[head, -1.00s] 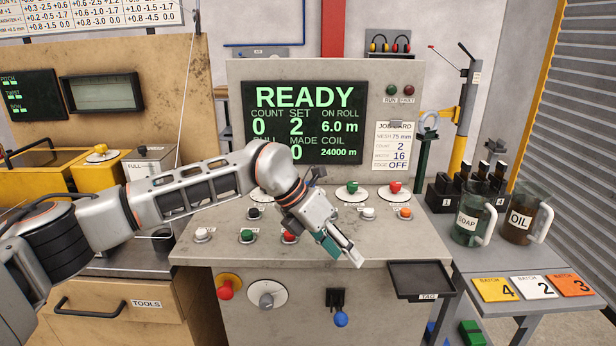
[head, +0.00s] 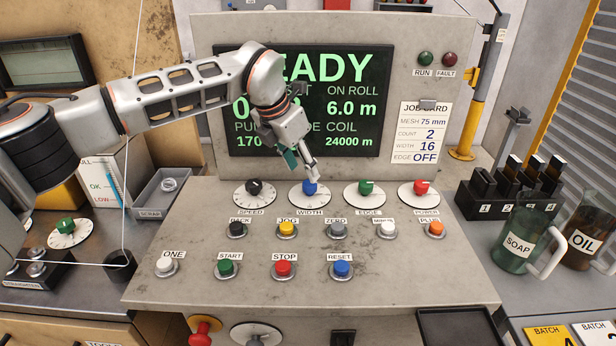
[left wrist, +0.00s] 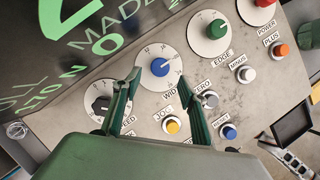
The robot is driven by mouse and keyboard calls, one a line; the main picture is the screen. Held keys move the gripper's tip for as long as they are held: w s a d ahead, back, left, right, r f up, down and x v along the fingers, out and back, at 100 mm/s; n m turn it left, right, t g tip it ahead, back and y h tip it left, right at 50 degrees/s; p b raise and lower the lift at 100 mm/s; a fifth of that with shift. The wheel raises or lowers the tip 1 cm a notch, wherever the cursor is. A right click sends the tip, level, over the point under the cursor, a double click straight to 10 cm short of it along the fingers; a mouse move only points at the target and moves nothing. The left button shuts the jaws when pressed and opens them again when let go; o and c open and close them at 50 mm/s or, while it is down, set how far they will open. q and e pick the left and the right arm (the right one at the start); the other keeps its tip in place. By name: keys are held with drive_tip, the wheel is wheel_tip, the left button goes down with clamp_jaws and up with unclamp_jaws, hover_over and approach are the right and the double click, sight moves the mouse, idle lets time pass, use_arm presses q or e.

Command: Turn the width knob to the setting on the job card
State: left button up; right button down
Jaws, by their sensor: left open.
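The blue width knob (head: 309,187) sits on a white dial on the console top, between the black speed knob (head: 254,187) and the green edge knob (head: 365,187). The left wrist view shows the width knob (left wrist: 160,67) whole, with its scale. My left gripper (head: 302,172) is open above and just behind the knob. In the left wrist view its two fingers (left wrist: 158,95) stand apart, with the knob beyond their tips and between their lines. The job card (head: 425,133) on the console's upright panel reads width 16. My right gripper is out of view.
The red power knob (head: 420,187) is at the row's right end. Rows of push buttons lie in front, including jog (head: 287,229) and zero (head: 337,229). The display (head: 360,90) reads READY, partly hidden by my arm. A soap jug (head: 527,240) stands to the right.

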sight(309, 183)
use_arm(q)
drive_tip(key=shift+x, duration=3.1)
drive_tip(key=c, duration=1.1)
